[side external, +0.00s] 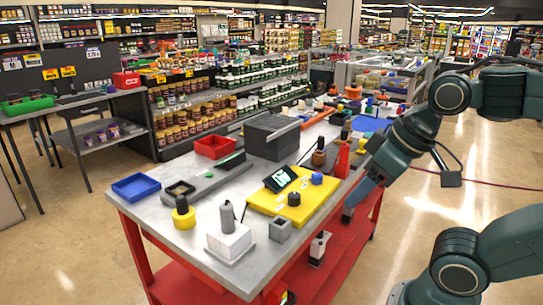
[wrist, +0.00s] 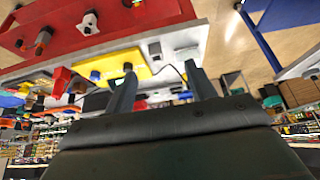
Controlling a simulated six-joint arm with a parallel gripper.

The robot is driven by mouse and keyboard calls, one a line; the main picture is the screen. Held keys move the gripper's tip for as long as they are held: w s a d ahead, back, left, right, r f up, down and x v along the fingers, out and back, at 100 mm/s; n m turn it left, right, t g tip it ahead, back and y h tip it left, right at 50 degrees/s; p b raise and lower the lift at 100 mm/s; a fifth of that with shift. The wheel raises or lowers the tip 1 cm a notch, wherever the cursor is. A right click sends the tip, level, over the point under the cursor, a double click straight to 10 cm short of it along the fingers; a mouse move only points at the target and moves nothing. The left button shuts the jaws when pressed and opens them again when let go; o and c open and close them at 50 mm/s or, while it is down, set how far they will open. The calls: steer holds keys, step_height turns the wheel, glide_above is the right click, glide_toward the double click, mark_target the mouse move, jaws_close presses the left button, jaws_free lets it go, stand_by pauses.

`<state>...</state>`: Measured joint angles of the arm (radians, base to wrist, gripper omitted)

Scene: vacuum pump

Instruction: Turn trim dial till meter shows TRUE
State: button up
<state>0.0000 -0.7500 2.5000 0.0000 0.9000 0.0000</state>
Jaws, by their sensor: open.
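A blue knob (side external: 317,179) and a black knob (side external: 294,199) stand on the base; I cannot tell which is the trim dial. In the wrist view the yellow base (wrist: 110,60) appears beyond my fingers. My gripper (wrist: 163,82) is open, with nothing between its fingers. In the side view my gripper (side external: 349,212) is beside the table's right edge, apart from the yellow base.
A grey box (side external: 271,137) stands behind the base, and a red upright piece (side external: 342,160) stands to its right. A white block (side external: 230,241), a yellow-based black knob (side external: 184,214), a blue tray (side external: 136,187) and a red tray (side external: 215,147) share the tabletop. A red shelf (side external: 330,262) lies below.

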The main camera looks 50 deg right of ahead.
steer(key=w+d+r+g, duration=0.1)
steer(key=w+d+r, duration=0.25)
steer(key=w, duration=0.35)
steer(key=m+g, duration=0.3)
steer(key=g, duration=0.2)
glide_above(317, 175)
step_height(317, 175, down, 7)
steer(key=shift+d, duration=0.15)
steer(key=shift+f, duration=0.1)
step_height(317, 175, down, 14)
steer(key=shift+r, duration=0.2)
